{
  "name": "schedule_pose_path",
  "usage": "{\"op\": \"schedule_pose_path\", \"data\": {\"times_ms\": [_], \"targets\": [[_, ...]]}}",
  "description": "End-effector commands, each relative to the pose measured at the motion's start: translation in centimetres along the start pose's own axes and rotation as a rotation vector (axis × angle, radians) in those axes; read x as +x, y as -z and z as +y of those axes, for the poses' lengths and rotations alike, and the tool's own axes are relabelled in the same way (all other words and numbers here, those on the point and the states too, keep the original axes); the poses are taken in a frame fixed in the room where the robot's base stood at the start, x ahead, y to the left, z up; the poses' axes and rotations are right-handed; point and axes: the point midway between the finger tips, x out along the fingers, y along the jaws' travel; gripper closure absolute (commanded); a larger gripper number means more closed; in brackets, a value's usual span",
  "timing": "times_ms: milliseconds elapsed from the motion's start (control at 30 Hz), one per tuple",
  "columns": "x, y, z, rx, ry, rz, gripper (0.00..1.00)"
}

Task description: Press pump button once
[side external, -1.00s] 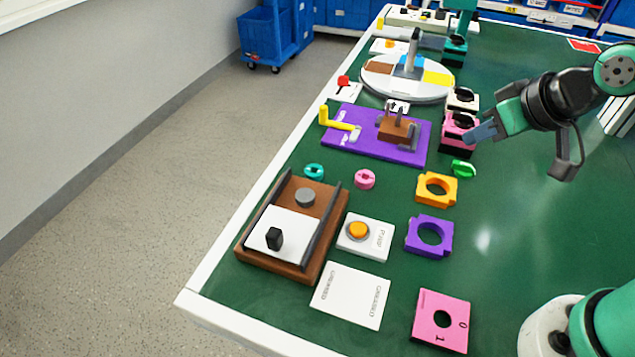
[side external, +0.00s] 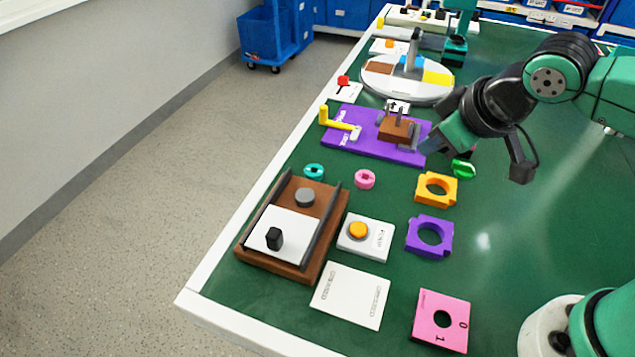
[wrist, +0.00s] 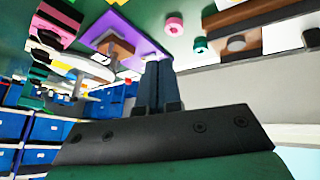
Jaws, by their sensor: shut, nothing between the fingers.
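The pump button is a round orange button (side external: 358,230) on a white square plate (side external: 377,247) with small dark lettering, in the side external view. The plate lies flat on the green table, right of a brown wooden tray. My gripper (side external: 420,141) is well beyond the button, up and to the right in the picture, over the right end of a purple board. Its fingers (wrist: 157,82) are together and hold nothing in the wrist view. The gripper is apart from the button. I cannot make out the orange button in the wrist view.
The brown tray (side external: 257,258) with dark rails stands left of the button. Orange (side external: 436,201) and purple (side external: 444,247) ring blocks lie to its right, a white card (side external: 352,308) in front. The purple board (side external: 349,147) carries a yellow lever. Bare green table lies at right.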

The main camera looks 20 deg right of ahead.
Motion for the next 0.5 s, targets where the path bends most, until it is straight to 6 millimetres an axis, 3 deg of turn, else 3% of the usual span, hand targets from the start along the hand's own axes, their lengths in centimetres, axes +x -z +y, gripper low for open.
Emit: {"op": "schedule_pose_path", "data": {"times_ms": [100,233,500], "targets": [[0.4,1.3,-3.4,-0.160,-0.014,0.006,1.00],[0.6,2.1,-6.2,-0.284,-0.040,0.024,1.00],[0.6,2.5,-8.5,-0.377,-0.065,0.048,1.00]]}}
